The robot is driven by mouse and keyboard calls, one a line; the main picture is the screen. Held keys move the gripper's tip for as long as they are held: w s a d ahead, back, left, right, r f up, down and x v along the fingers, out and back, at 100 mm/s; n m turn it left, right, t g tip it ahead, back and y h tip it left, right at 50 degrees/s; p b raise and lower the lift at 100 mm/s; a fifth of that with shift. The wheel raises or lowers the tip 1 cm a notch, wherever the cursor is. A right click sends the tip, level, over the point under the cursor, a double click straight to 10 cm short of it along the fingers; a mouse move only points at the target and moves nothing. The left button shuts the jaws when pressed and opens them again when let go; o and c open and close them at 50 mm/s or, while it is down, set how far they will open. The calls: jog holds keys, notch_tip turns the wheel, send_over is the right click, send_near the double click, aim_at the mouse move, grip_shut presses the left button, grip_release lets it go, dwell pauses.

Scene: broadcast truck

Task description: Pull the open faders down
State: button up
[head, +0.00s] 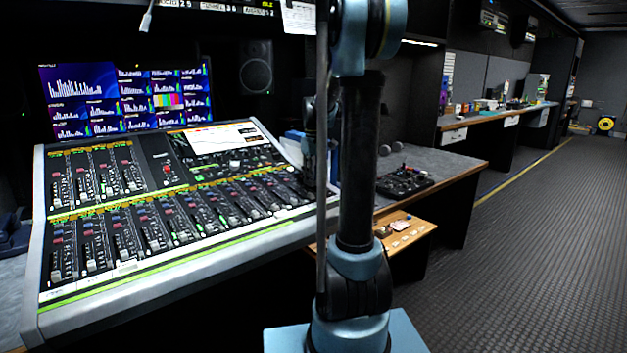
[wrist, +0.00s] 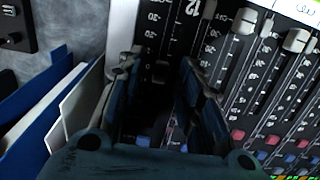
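The mixing console (head: 190,245) fills the left of the head view, with two banks of faders. Pale fader caps stand at differing heights along the lower bank, one at its left end (head: 57,276). In the wrist view, whose scale numbers appear upside down, several pale caps sit near the top right, including one fader cap (wrist: 245,21) and another fader cap (wrist: 297,40). My gripper (wrist: 160,75) is open, its two dark fingers apart over a fader strip at the console's right end. A small cap shows between them; contact cannot be told.
Blue and white folders (wrist: 50,110) stand close beside my gripper in the wrist view. Monitors (head: 125,98) rise behind the console. A grey side desk (head: 435,170) holds a black control panel (head: 403,181). The aisle floor (head: 545,250) on the right is clear.

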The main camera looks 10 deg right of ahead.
aim_at(327, 195)
jog(key=shift+f, duration=0.15)
jog(key=shift+c, duration=0.3)
grip_shut()
jog(key=shift+s+d+f, duration=0.15)
jog(key=shift+s+d, duration=0.45)
jog(key=shift+s, duration=0.5)
jog(key=shift+s+d+f, duration=0.2)
jog(key=shift+s+d, duration=0.4)
jog(key=shift+s, duration=0.55)
jog(key=shift+s+d+f, duration=0.15)
jog(key=shift+s+d, duration=0.45)
jog(key=shift+s, duration=0.5)
jog(key=shift+o, duration=0.3)
grip_release()
jog(key=shift+w, duration=0.1)
